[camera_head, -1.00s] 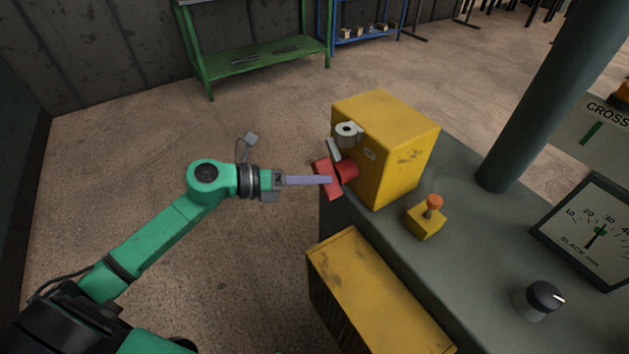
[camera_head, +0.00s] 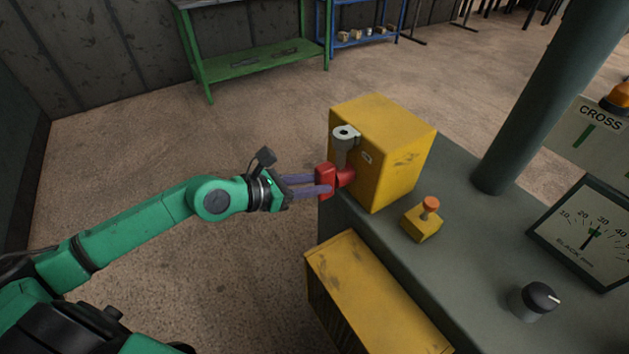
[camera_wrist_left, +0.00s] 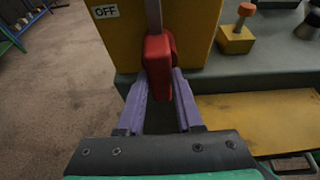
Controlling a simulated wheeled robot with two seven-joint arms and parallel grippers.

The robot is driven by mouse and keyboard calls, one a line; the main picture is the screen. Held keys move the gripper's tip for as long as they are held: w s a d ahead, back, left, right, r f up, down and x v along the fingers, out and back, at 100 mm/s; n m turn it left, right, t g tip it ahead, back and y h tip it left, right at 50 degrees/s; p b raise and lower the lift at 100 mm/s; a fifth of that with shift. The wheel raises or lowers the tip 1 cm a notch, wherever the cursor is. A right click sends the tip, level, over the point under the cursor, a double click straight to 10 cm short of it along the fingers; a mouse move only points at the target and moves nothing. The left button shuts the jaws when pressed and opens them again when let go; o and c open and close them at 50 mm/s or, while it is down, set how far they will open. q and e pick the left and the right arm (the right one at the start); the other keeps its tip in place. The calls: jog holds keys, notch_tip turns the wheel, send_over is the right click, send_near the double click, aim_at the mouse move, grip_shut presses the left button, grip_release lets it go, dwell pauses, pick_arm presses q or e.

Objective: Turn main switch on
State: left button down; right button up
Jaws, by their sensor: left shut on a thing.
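The main switch is a yellow box (camera_head: 390,145) with a red handle (camera_head: 325,179) on its left-facing side. My left gripper (camera_head: 327,183) comes in from the left and is shut on the red handle. In the left wrist view the red handle (camera_wrist_left: 158,58) sits between the purple fingers of my left gripper (camera_wrist_left: 160,88). An "OFF" label (camera_wrist_left: 105,12) shows on the yellow box, left of the handle. A grey bracket with a round top (camera_head: 345,138) stands just above the handle. My right gripper is not in view.
The box stands on a grey console (camera_head: 455,240). A small yellow block with an orange knob (camera_head: 423,220), a black dial (camera_head: 533,300) and a gauge (camera_head: 590,232) are to its right. A yellow cabinet (camera_head: 365,290) is in front. Open floor lies left.

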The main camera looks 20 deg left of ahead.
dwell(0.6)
pick_arm(q)
jog(key=c, duration=0.6)
grip_release()
jog(key=shift+o, duration=0.2)
jog(key=shift+v, duration=1.1)
jog(key=v, duration=1.2)
jog(key=shift+s+p, duration=0.25)
jog(key=shift+p, duration=0.1)
jog(key=shift+a, duration=0.1)
